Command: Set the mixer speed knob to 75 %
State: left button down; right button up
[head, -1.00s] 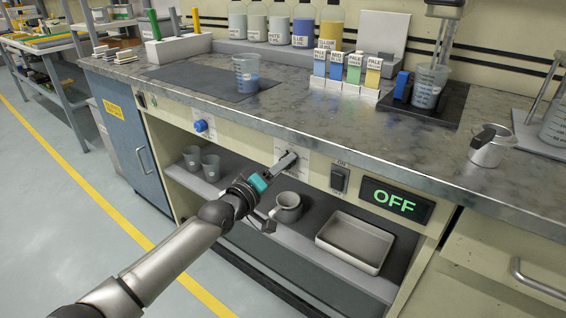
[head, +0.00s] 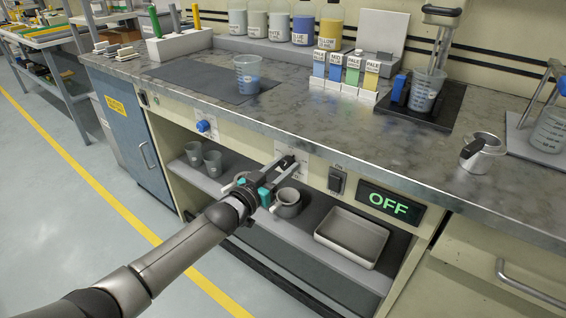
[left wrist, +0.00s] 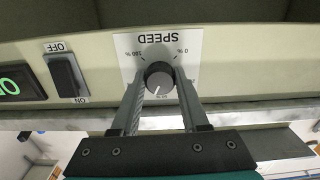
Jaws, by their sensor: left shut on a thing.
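The 0 % mark is at picture right and 100 % at left; the pointer faces down and slightly left, close to the partly hidden bottom mark. My left gripper (left wrist: 159,86) has a finger on each side of the knob and is shut on it. In the head view my left gripper (head: 286,164) reaches the panel under the counter, its fingers largely covering the knob. My right gripper is out of view.
Right of the knob are a black rocker switch (head: 337,179) and a display reading green "OFF" (head: 388,203). A blue knob (head: 203,126) is to the left. The counter edge (head: 330,153) overhangs the panel.

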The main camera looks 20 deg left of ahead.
pick_arm(q)
jog(key=shift+m, duration=0.5)
jog(key=m+p, duration=0.1)
jog(key=m, duration=0.1)
jog(key=shift+m, duration=0.3)
jog(key=m+p, duration=0.1)
jog(key=m, duration=0.3)
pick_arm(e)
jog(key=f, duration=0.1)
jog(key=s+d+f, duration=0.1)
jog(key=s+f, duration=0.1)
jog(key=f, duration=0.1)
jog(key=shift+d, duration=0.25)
pick_arm(q)
jog(key=shift+m, duration=0.3)
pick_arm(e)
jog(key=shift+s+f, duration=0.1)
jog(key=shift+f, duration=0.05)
pick_arm(q)
jog(key=shift+c, duration=2)
grip_release()
jog(key=shift+s, duration=0.15)
